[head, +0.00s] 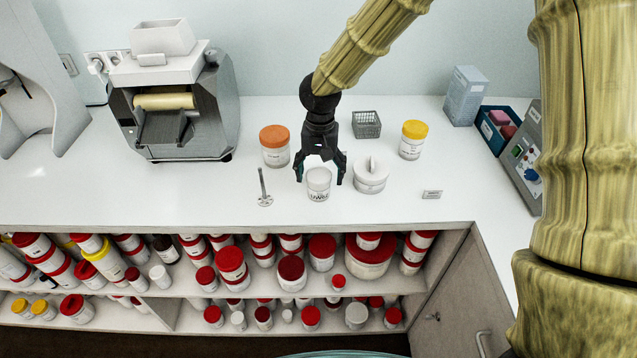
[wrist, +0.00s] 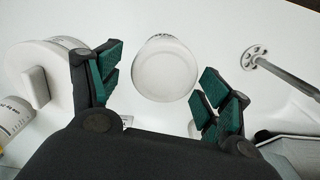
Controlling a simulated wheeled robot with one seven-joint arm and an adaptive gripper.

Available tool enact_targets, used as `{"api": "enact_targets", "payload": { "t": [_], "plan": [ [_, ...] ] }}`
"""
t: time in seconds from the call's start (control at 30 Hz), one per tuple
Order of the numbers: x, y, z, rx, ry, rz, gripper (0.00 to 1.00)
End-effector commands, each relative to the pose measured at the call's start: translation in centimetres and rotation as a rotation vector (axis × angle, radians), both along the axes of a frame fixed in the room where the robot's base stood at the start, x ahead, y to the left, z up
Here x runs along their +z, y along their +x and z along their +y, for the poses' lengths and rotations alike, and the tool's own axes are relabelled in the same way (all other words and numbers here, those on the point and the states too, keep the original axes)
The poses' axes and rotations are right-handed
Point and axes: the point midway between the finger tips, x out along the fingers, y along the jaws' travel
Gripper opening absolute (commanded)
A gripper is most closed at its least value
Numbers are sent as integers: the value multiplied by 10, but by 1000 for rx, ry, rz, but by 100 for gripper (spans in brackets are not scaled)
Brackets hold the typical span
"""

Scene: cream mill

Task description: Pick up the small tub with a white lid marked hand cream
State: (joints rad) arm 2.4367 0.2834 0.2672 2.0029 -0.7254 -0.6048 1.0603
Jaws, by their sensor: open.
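The small white-lidded tub (head: 318,184) stands upright on the white counter, with dark lettering on its side that is too small to read fully. My gripper (head: 320,178) is open above it, pointing down, with one finger on each side of the tub. In the wrist view the tub's round white lid (wrist: 165,70) lies ahead of and between the open fingers (wrist: 155,95). I see no finger touching the tub.
A wider white tub (head: 371,178) with a ridged lid stands close on the right. An orange-lidded jar (head: 275,146) is behind left, and a metal stirrer (head: 264,188) stands left. A yellow-lidded jar (head: 412,139) and grey basket (head: 366,125) are farther back. The counter's front is mostly clear.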

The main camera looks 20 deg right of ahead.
Motion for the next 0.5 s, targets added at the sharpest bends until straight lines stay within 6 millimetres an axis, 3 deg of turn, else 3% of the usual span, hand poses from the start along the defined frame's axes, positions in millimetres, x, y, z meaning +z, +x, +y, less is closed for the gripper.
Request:
{"api": "enact_targets", "payload": {
  "t": [0.5],
  "plan": [
    [-43,-6,6,0,1,0,78]
  ]
}}
